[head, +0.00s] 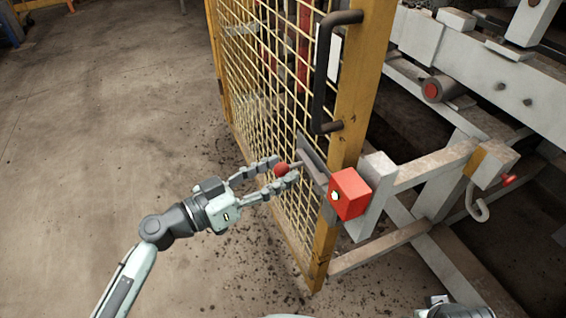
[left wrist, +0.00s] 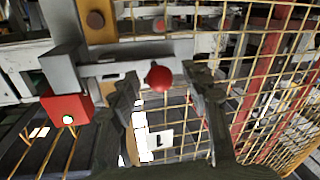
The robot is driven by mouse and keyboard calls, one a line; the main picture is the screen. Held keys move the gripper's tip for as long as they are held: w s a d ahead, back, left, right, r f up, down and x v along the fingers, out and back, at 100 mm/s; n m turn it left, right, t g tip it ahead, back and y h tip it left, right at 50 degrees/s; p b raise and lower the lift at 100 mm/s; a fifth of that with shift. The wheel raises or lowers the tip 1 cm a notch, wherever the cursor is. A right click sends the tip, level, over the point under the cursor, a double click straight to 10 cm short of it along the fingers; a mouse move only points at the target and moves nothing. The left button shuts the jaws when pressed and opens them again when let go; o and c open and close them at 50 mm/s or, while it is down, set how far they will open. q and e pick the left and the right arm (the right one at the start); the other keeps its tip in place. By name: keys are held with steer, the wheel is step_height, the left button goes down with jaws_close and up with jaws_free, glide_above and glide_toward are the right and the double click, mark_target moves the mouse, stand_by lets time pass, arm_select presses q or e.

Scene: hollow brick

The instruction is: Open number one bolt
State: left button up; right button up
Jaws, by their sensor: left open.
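The bolt on the yellow mesh gate (head: 262,75) has a red ball knob (head: 281,170) on a grey bar (head: 312,170). A red box (head: 349,194) sits at the gate post beside it. My left gripper (head: 278,172) is open, with its fingers on either side of the red knob. In the left wrist view the knob (left wrist: 159,78) shows between the two fingertips, and the grey bar (left wrist: 120,72) runs to the left of it. I cannot tell whether a finger touches the knob.
A black handle (head: 325,75) stands out from the gate post above the bolt. Grey machine frame beams (head: 430,165) and a hook (head: 478,205) are at the right. The concrete floor (head: 110,110) at the left is clear.

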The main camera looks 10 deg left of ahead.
arm_select(q)
steer(key=shift+x, duration=0.8)
jaws_close()
steer(key=shift+f, duration=0.1)
